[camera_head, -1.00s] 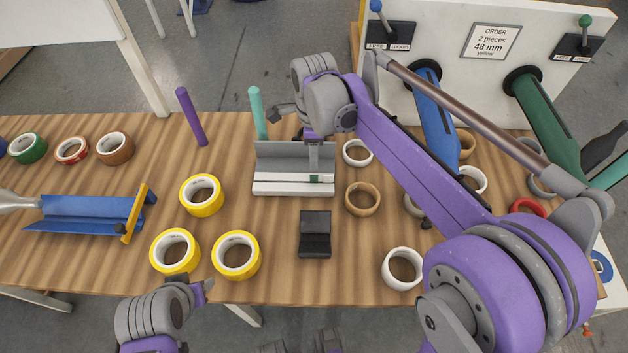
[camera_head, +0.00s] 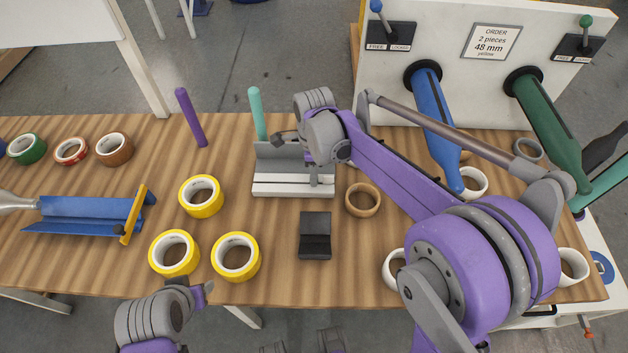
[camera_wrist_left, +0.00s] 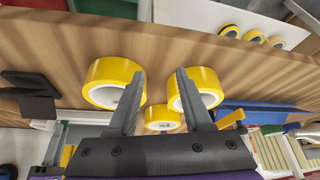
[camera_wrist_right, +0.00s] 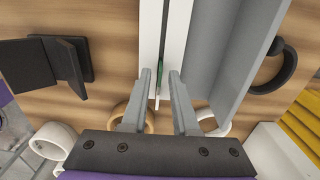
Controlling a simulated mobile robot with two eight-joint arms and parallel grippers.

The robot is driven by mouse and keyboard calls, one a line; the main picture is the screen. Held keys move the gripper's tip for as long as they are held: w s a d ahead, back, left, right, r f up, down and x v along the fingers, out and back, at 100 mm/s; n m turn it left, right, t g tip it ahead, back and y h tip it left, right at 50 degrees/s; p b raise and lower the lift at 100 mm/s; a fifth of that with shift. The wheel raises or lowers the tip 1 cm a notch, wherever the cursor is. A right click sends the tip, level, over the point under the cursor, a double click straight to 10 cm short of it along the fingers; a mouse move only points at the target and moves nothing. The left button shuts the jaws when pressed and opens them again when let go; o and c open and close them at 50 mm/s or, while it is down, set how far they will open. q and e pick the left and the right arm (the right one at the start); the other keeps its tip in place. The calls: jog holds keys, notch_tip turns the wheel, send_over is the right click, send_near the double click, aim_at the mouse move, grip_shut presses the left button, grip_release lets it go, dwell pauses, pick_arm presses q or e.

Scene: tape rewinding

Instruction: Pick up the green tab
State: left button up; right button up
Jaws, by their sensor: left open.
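The right gripper also shows in the right wrist view (camera_wrist_right: 161,78). Its fingers point at the rail and stand apart, with the tab in line with the gap between the tips. Whether a finger touches the tab I cannot tell. My left gripper (camera_wrist_left: 160,74) is open and empty, above the front left area with yellow tape rolls (camera_wrist_left: 115,80) beyond its fingertips.
A black block (camera_head: 316,236) and a brown tape roll (camera_head: 362,200) stand near the holder. A teal peg (camera_head: 257,113) rises behind it. A blue cradle (camera_head: 82,213) is at the left. Blue (camera_head: 435,120) and green (camera_head: 545,125) spindles jut from the white panel (camera_head: 540,50).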

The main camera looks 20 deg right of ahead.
grip_shut()
notch_tip(320, 180, up, 10)
jog(key=shift+p, duration=0.4)
